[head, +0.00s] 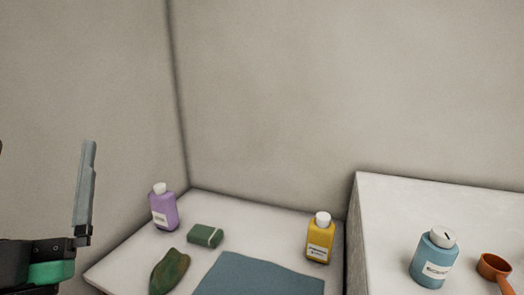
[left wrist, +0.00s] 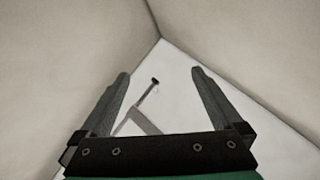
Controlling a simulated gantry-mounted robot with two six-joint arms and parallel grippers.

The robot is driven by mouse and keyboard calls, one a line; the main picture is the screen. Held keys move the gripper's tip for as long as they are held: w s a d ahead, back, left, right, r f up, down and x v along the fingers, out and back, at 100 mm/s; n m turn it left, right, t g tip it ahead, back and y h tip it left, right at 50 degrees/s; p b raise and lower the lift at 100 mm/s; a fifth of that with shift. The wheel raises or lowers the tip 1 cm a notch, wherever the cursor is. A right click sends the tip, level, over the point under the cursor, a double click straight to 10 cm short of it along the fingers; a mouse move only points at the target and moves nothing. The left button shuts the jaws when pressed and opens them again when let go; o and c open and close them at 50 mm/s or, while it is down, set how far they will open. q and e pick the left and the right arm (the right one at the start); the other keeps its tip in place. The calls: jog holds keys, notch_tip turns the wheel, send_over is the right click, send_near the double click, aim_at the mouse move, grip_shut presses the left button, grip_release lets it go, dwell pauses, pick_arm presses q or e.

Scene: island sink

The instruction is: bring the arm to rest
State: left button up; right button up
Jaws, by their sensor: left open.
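My left gripper (left wrist: 160,90) is open in the left wrist view, its two grey fingers spread with nothing between them. In the head view one finger of it stands upright at the left edge, above the counter's level and left of the counter items; a second finger is barely in the picture at the very edge. It touches nothing that I can see. My right gripper is not in view.
A purple bottle (head: 163,208), green sponge (head: 205,236), dark green leaf-shaped item (head: 169,271), blue cloth (head: 258,279) and yellow bottle (head: 320,240) are on the low counter. A blue bottle (head: 434,262) and orange scoop (head: 494,268) are on the higher block. Walls close the corner.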

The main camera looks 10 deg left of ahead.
pick_arm(q)
jog(key=s+d+r+m+t+h, duration=0.25)
jog(key=s+d+h, duration=0.25)
jog(key=d+h, duration=0.6)
notch_tip(320, 180, up, 38)
jog(key=h+p, duration=0.1)
jog(key=p, duration=3.6)
jog(key=shift+w+a+r+h+p, duration=0.15)
jog(key=shift+w+a+h+p, duration=0.2)
jog(key=shift+a+h, duration=0.1)
